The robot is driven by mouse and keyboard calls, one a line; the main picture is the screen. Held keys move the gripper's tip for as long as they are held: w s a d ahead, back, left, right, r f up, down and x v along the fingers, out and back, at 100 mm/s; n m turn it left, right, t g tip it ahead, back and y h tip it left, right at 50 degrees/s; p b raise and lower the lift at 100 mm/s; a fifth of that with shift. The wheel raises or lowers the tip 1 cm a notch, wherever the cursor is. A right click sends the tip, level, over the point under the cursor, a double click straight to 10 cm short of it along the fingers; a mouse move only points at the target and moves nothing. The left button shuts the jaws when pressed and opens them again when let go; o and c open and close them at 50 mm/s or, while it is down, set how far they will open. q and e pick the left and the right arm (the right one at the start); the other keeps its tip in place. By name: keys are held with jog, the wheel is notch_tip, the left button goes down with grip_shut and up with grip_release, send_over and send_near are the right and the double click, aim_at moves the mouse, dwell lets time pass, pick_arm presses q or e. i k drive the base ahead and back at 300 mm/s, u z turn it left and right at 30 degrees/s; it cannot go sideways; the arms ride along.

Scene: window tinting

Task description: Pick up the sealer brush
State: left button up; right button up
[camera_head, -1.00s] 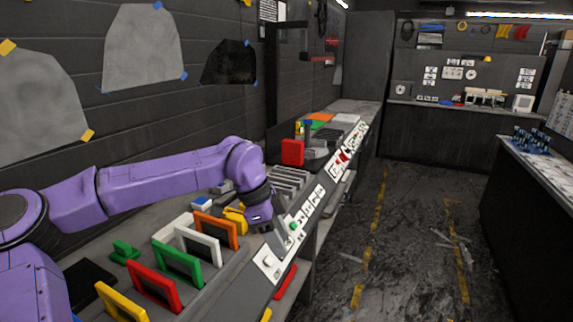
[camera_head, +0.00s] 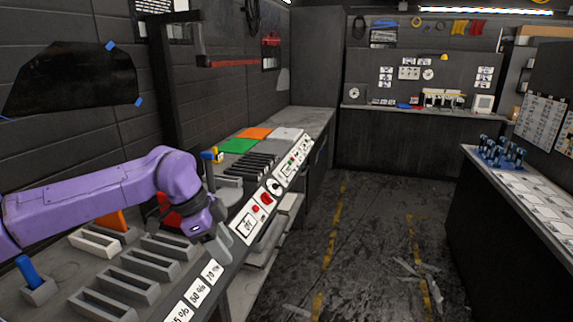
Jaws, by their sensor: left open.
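I cannot tell for sure which thing is the sealer brush. Several blue upright tools (camera_head: 500,152) stand in a rack on the right counter, too small to identify. A small blue and yellow item (camera_head: 210,155) sits atop a dark upright post on the left bench. My left gripper (camera_head: 219,246) is over the front of the left bench, near the label panel, fingers pointing down. It is open, and nothing shows between its fingers. My right gripper is not in view.
The left bench holds grey slotted holders (camera_head: 160,246), a blue block (camera_head: 33,270) in a holder, a red object (camera_head: 168,212) behind my wrist, and green (camera_head: 238,146) and orange (camera_head: 254,133) sheets. The aisle floor (camera_head: 350,250) between benches is mostly clear, with scraps on it.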

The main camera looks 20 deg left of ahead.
aim_at(23, 263)
jog(key=u, duration=0.75)
jog(key=i, duration=1.05)
jog(key=u, duration=1.25)
jog(key=i, duration=0.35)
jog(key=u, duration=0.15)
